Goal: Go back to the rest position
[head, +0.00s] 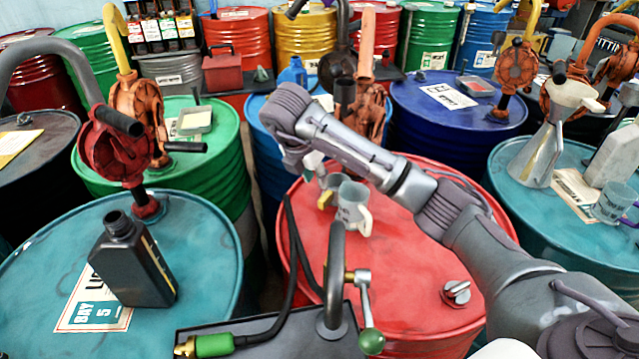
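My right arm reaches in from the lower right across the red drum (400,290). Its wrist end, with the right gripper (298,158), hangs over the far left part of that drum. The fingers are mostly hidden and too small to read, so I cannot tell whether they are open or shut. A grey mug (352,212) stands upright on the red drum, a little below and right of the gripper. A second small grey vessel (330,184) with a yellow part is just behind it, partly hidden. My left gripper is not in view.
A black bottle (132,265) stands open on the teal drum (205,235) at left, beside a hand pump (118,150). A metal funnel can (545,145) and clear jug (612,202) stand on the right teal drum (515,165). A hose and green-handled valve (371,341) are in front.

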